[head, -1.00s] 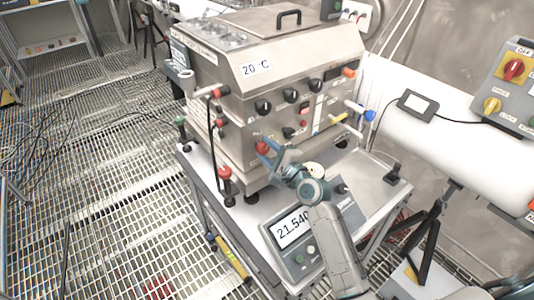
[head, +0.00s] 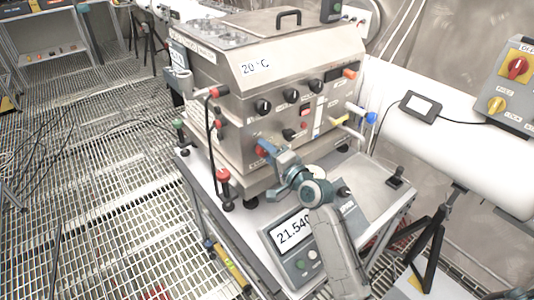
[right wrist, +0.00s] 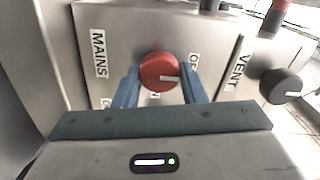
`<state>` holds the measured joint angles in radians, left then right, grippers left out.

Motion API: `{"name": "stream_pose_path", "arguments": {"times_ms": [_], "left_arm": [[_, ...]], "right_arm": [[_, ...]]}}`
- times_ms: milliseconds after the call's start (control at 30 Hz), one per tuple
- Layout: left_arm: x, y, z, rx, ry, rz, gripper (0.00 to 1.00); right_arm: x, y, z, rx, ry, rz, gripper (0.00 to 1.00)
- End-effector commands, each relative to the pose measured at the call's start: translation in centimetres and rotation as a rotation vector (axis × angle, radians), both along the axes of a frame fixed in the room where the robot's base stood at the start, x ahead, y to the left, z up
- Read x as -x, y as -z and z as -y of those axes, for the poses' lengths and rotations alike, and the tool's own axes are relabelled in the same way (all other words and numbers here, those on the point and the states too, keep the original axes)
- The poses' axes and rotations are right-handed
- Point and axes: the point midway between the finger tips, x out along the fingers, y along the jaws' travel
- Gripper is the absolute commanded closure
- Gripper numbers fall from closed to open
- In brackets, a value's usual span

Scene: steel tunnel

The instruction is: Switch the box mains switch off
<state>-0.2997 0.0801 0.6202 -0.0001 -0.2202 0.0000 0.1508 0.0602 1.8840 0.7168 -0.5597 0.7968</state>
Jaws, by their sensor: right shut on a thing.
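The box (head: 235,135) is a steel unit with a 20 °C label, standing on a white-topped cart. Its mains switch is a round red knob (right wrist: 160,70) with a white pointer mark, beside a MAINS label (right wrist: 98,53) in the right wrist view. The pointer lies toward the right of that picture; the position labels are partly hidden. My right gripper (right wrist: 160,88) is shut on the knob, a blue finger on each side. In the head view my right gripper (head: 266,148) is at the lower front panel and mostly covers the red knob. My left gripper is not in view.
A black VENT knob (right wrist: 281,86) is close to the right finger. Black knobs (head: 291,96) and projecting pipe stubs (head: 345,120) are on the front panel. A display unit (head: 300,245) reading 21.540 is below my right arm. A yellow-and-grey switch panel (head: 510,85) is at right.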

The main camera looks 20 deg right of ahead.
Motion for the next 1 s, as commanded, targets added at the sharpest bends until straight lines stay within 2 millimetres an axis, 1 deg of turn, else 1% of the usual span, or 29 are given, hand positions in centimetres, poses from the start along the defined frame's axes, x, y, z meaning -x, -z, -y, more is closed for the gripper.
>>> {"name": "stream_pose_path", "arguments": {"times_ms": [33, 433, 467, 500, 567, 867, 1000], "left_arm": [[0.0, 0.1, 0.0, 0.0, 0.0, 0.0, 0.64], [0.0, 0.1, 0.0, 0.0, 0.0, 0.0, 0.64], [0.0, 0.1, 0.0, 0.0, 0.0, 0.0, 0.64], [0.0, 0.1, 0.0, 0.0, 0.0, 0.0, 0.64], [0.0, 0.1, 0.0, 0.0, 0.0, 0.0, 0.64], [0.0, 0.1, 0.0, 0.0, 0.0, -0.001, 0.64], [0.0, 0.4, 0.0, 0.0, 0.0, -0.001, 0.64]], "right_arm": [[0.0, 0.2, 0.0, 0.006, -0.001, -0.002, 0.85], [0.0, 0.2, 0.0, 0.013, -0.001, -0.001, 0.85], [0.0, 0.2, 0.0, 0.013, -0.001, -0.001, 0.61], [0.0, 0.2, 0.0, 0.013, -0.001, -0.001, 0.53], [0.0, 0.2, 0.0, 0.012, -0.001, 0.0, 0.41], [0.1, 0.1, 0.0, 0.01, -0.001, 0.001, 0.41], [1.3, 0.2, 0.5, 0.013, -0.001, 0.002, 0.41]]}}
